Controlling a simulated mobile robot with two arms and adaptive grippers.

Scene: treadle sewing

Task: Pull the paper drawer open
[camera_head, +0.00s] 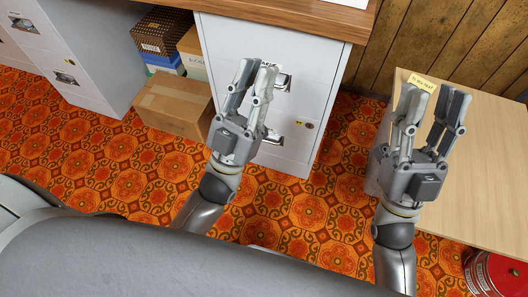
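A white drawer cabinet (316,66) stands under a wooden top, and its drawer fronts look shut. An upper metal handle (284,83) and a lower metal handle (274,141) show on its front, both partly hidden by my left gripper. I cannot tell which drawer is the paper drawer. My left gripper (257,72) is open and empty, its fingers pointing up the picture just left of the upper handle. I cannot tell whether it touches the front. My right gripper (432,99) is open and empty, over the left part of a light wooden table (486,165).
Another grey-white cabinet (92,50) stands at the left. A cardboard box (175,105) and stacked boxes (163,38) sit between the cabinets. A yellow note (423,82) shows behind my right gripper. A red round object (497,274) is at the lower right. Patterned floor (310,215) lies clear before the cabinet.

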